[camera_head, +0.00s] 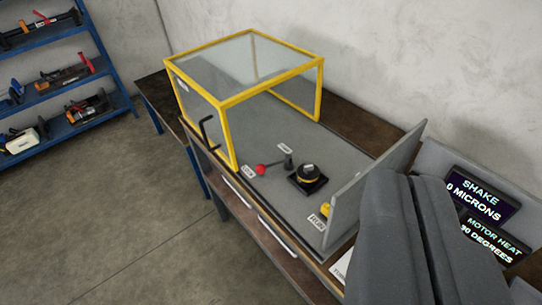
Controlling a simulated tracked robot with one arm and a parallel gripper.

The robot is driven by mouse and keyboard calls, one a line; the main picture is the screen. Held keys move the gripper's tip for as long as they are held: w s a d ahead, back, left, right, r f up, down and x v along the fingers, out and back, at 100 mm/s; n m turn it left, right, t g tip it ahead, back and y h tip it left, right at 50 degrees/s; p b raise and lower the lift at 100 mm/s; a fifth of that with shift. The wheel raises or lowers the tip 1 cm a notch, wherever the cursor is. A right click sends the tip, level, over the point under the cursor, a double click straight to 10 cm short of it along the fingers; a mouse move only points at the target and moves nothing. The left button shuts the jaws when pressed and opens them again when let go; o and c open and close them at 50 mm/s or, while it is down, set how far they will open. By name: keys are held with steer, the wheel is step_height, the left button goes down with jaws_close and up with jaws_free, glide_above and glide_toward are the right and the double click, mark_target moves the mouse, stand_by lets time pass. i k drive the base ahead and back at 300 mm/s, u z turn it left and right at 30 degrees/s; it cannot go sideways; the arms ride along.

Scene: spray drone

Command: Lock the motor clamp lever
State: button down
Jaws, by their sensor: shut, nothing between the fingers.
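The clamp lever (272,165) is a short dark arm with a red ball knob (260,169), lying low across the grey bench plate from a small grey post (288,160). The knob is at its left end, beside a small white label (249,171). To the right of the lever, a round black motor with a yellow band (308,173) sits on a square black base. My gripper (408,178) is large and dark grey in the lower right foreground. Its two fingers are together and empty, apart in the picture from the lever and motor. It hides part of the bench's right end.
A yellow-framed clear guard (228,101) with a black handle (208,132) stands over the bench's left part. An upright grey panel (372,186) and a yellow knob (326,210) are nearer. Displays (484,200) read shake and motor heat. Blue shelves (125,100) stand left; floor between is clear.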

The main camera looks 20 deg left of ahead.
mark_target(260, 168)
steer(key=i, duration=0.95)
steer(key=u, duration=0.05)
